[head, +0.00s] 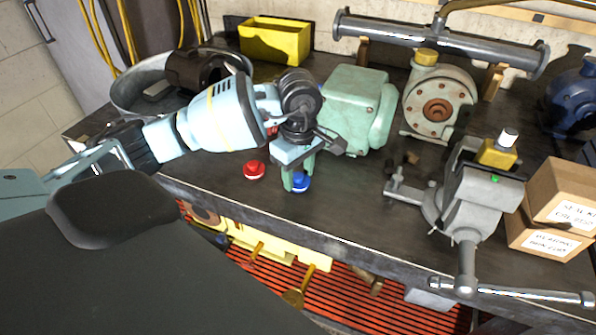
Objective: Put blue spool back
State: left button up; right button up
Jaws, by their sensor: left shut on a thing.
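The blue spool (301,183) is a small blue disc-like piece with a pale band, near the front edge of the workbench. My left arm comes in from the left, and its gripper (293,183) points down at the spool. The fingers are shut on the blue spool and hide part of its left side. I cannot tell whether the spool touches the bench top. A similar red spool (254,170) sits on the bench just left of the gripper. My right gripper is not in view.
A green motor housing (352,105) stands right behind my left gripper, beside a pale round-flanged pump (437,103). A grey vise (465,200) and cardboard boxes (562,194) stand right. A yellow bin (275,42) is at the back.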

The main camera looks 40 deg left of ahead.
aim_at(299, 176)
pick_arm(q)
jog(key=shift+f, duration=0.25)
jog(key=shift+f, duration=0.1)
jog(key=o, duration=0.8)
jog(key=shift+r, duration=0.2)
notch_tip(299, 176, up, 12)
